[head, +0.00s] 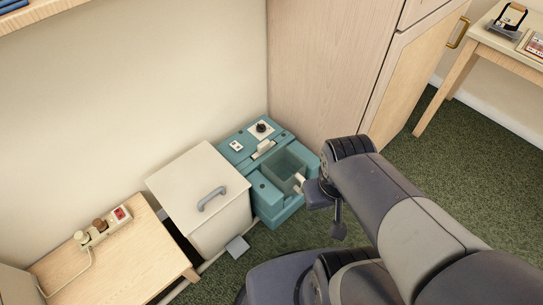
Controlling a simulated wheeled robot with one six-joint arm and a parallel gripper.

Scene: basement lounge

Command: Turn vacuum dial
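The vacuum (268,204) is a teal box-shaped unit on the floor against the wall, beside the wooden cabinet. Its black dial (262,127) sits on a white plate on the rear top panel. A small white switch plate (236,146) is to the left of the dial, and a pale handle-like part (263,148) lies in front of it. A square recess is open in the front half. My gripper (301,183) is at the right front side of the vacuum, apart from the dial. Its fingers are small and partly hidden by my wrist, so their opening is unclear.
A cream bin (190,185) with a grey handle stands directly left of the vacuum. A low wooden table (120,260) with a power strip (103,227) is further left. The tall wooden cabinet (325,60) borders the vacuum's right rear. Green carpet (440,160) is open at right.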

